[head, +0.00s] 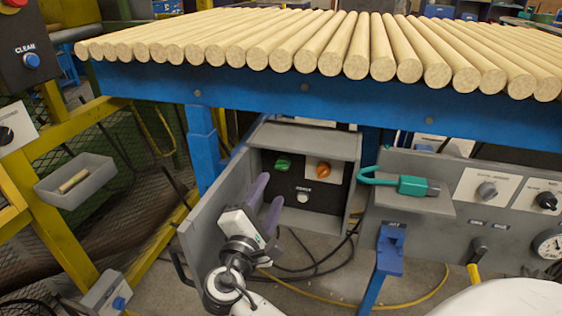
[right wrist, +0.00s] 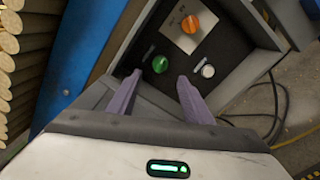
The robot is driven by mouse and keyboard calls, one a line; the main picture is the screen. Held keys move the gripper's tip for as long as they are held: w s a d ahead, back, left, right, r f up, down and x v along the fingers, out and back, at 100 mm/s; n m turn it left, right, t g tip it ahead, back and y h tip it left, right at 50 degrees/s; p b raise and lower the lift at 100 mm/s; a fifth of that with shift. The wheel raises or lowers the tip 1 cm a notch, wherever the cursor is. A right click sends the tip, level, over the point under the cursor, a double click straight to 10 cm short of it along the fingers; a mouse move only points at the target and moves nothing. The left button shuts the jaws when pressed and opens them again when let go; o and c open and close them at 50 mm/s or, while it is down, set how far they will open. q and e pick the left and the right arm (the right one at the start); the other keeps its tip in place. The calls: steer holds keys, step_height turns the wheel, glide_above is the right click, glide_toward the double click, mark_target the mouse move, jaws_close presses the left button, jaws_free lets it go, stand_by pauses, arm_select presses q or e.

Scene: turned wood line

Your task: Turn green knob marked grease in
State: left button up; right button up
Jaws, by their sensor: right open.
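The green knob (head: 283,164) sits on a black panel inside an open grey box under the blue frame. In the right wrist view the green knob (right wrist: 160,64) shows just past the fingertips, between their lines. My right gripper (head: 268,192) is open, its two purple fingers spread and empty, pointing into the box from the front left. The fingers also show in the right wrist view (right wrist: 160,77), apart from the knob as far as I can tell. No label reading grease is legible. My left gripper is not in view.
An orange knob (head: 323,170) on a light plate and a white button (head: 302,197) sit close by on the panel. The grey box walls (head: 212,205) flank my gripper. A green-handled tool (head: 405,185) lies on a shelf at right. Wooden rods (head: 300,45) lie above.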

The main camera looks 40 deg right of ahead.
mark_target(282, 168)
steer(key=b+x, duration=0.1)
steer(key=x, duration=0.9)
